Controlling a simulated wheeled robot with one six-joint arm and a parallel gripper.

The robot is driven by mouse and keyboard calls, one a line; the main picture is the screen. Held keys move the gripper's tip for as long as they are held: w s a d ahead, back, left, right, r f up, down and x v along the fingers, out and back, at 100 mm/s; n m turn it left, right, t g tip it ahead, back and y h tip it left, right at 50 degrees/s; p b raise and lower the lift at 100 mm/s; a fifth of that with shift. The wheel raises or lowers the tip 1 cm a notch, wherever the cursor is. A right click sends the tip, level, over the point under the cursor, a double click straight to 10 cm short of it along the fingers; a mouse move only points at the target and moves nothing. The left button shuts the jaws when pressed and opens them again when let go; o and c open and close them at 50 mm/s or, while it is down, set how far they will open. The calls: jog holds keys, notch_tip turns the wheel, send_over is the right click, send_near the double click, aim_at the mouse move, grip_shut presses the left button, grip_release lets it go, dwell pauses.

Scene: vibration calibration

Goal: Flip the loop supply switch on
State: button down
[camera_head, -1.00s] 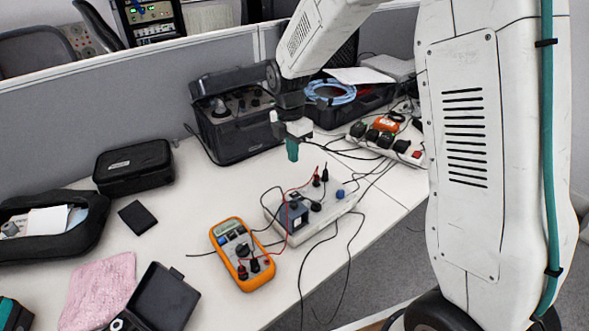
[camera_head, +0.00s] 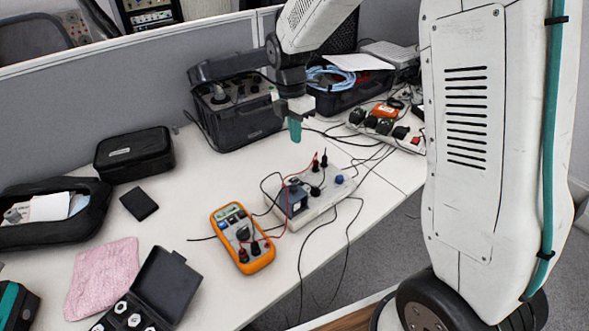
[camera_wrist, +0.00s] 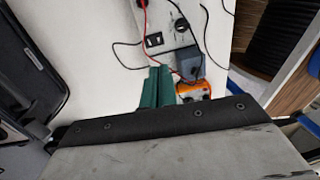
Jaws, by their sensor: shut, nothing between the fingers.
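The loop supply box (camera_head: 335,199) is a light grey-white unit with knobs, red and black plugs and a dark block, on the table in the head view. In the wrist view the box (camera_wrist: 178,33) is at the top, with a small black rocker switch (camera_wrist: 154,40) on its face. I cannot read whether the switch is on or off. My gripper (camera_head: 295,131) has green fingers, shut and empty, pointing down above the table behind the box. In the wrist view the gripper (camera_wrist: 158,82) is below the switch in the picture, apart from it.
An orange multimeter (camera_head: 242,238) lies left of the box, joined by leads. Loose cables trail around the box. A black open case (camera_head: 238,122) stands behind, and a power strip (camera_head: 392,130) to its right. Bare table (camera_head: 215,175) lies left of my gripper.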

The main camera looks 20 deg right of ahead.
aim_at(299, 183)
jog(key=f, duration=0.4)
jog(key=s+f, duration=0.1)
jog(key=f, duration=0.9)
jog(key=shift+s+d, duration=0.25)
jog(key=shift+s, duration=0.05)
jog(key=shift+s+f, duration=0.1)
jog(key=shift+f, duration=0.05)
jog(key=shift+w+a, duration=0.25)
jog(key=shift+w, duration=0.5)
